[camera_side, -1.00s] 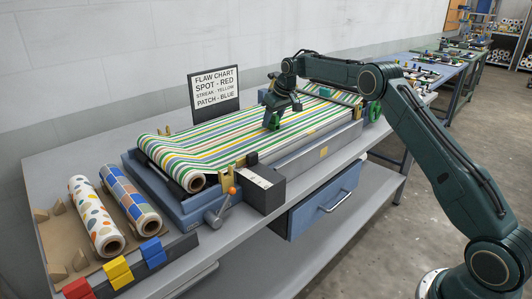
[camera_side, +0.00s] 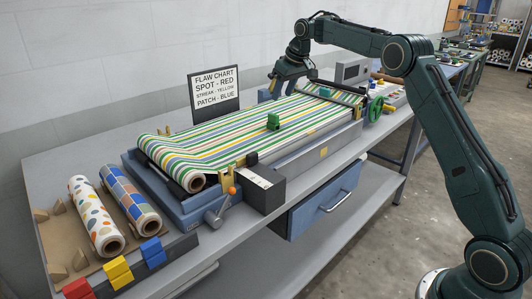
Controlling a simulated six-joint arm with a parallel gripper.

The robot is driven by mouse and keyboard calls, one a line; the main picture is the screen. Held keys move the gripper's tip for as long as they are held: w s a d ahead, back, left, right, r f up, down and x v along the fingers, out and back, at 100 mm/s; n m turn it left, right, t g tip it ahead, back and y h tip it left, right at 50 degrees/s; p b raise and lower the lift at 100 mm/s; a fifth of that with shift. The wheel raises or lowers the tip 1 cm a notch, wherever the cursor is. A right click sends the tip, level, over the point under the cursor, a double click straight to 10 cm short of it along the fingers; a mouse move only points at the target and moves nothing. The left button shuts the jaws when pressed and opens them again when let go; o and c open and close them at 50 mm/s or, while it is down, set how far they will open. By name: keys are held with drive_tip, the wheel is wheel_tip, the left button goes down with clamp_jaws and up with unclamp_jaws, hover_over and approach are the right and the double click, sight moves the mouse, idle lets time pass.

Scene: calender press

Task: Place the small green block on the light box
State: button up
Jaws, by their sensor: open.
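The small green block (camera_side: 273,121) stands on the striped fabric (camera_side: 225,142) stretched over the press bed, near the middle of its length. My gripper (camera_side: 281,93) is open and empty, above and behind the block, with a clear gap between them. No part is plainly marked as the light box. A dark box with a white top (camera_side: 259,180) sits at the press's front corner, and a grey box with a dark panel (camera_side: 352,71) stands at the back right; I cannot tell whether either is it.
A flaw chart sign (camera_side: 214,90) stands behind the press. Two patterned rolls (camera_side: 95,217) lie at the left. Red, yellow and blue blocks (camera_side: 117,272) line the front left tray. A larger green part (camera_side: 376,108) is at the press's right end.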

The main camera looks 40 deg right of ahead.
idle(0.6)
drive_tip(key=s+a+r, duration=0.5)
drive_tip(key=s+a, duration=0.1)
drive_tip(key=s, duration=0.4)
drive_tip(key=s+a+r, duration=0.5)
drive_tip(key=s+a, duration=0.2)
drive_tip(key=s, duration=0.2)
drive_tip(key=s+a+f, duration=0.1)
drive_tip(key=s+f, duration=0.2)
drive_tip(key=s, duration=0.5)
drive_tip(key=s+a+f, duration=0.2)
drive_tip(key=s+f, duration=0.1)
drive_tip(key=s, duration=0.6)
drive_tip(key=s+a+f+t, duration=0.1)
drive_tip(key=s+a+f, duration=0.1)
drive_tip(key=s, duration=0.7)
drive_tip(key=shift+s+f, duration=0.25)
drive_tip(key=shift+f, duration=0.35)
